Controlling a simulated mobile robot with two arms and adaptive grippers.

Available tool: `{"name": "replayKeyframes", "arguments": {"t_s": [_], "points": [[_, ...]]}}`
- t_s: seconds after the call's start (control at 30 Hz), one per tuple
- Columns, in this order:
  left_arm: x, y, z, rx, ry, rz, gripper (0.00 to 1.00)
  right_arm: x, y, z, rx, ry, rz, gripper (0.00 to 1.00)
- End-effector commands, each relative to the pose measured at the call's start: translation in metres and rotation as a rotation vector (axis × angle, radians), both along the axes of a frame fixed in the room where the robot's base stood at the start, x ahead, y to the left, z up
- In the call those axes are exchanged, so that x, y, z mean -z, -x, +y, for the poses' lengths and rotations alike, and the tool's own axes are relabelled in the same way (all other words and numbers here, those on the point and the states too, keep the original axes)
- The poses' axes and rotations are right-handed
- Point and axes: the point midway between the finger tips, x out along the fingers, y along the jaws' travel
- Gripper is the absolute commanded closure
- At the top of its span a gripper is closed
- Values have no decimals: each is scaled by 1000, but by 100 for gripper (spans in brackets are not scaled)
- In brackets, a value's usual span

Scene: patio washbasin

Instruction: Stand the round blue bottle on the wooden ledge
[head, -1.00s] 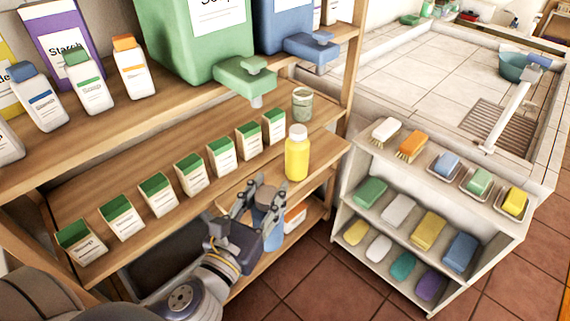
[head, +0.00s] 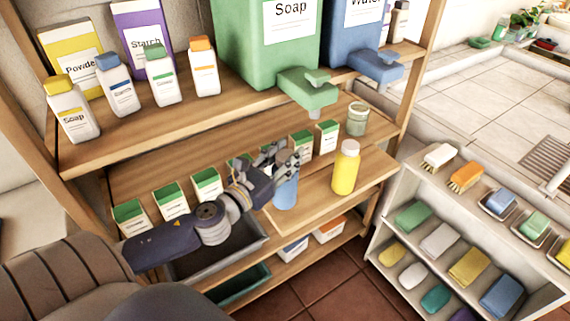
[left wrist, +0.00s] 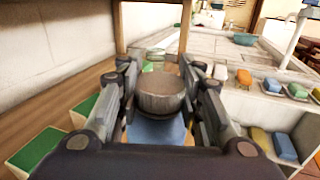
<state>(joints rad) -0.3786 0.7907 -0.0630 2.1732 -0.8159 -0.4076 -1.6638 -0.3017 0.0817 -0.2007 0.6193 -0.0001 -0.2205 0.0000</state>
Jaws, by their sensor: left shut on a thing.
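The round blue bottle (head: 285,194) is upright in my left gripper (head: 280,158). Its grey-brown cap (left wrist: 162,95) sits between the fingers in the left wrist view, with the blue body (left wrist: 156,131) below. The wooden ledge (head: 318,196) juts out from the middle shelf, and a yellow bottle (head: 345,170) with a white cap stands on it. The blue bottle appears at the ledge's left end, left of the yellow bottle. I cannot tell whether its base touches the wood. My right gripper is not in view.
Several green-topped soap cartons (head: 171,200) line the middle shelf behind my left arm. A glass jar (head: 357,119) stands behind the yellow bottle. A green soap dispenser (head: 262,50) is above. Bare ledge lies between the two bottles. A white sponge rack (head: 390,215) is at right.

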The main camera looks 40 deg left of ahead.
Motion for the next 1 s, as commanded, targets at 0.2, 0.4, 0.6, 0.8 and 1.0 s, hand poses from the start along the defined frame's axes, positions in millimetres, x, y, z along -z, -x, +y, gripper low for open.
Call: {"name": "replayKeyframes", "arguments": {"t_s": [0.2,0.4,0.6,0.8,1.0], "points": [[13,-4,5,-1,6,-1,100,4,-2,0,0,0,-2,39],[33,-3,5,-1,3,-3,100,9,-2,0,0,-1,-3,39],[34,-3,5,1,-1,-2,100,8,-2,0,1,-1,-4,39],[37,-3,4,1,1,1,51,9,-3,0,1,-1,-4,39],[37,-3,4,1,1,1,45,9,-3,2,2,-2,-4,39]]}}
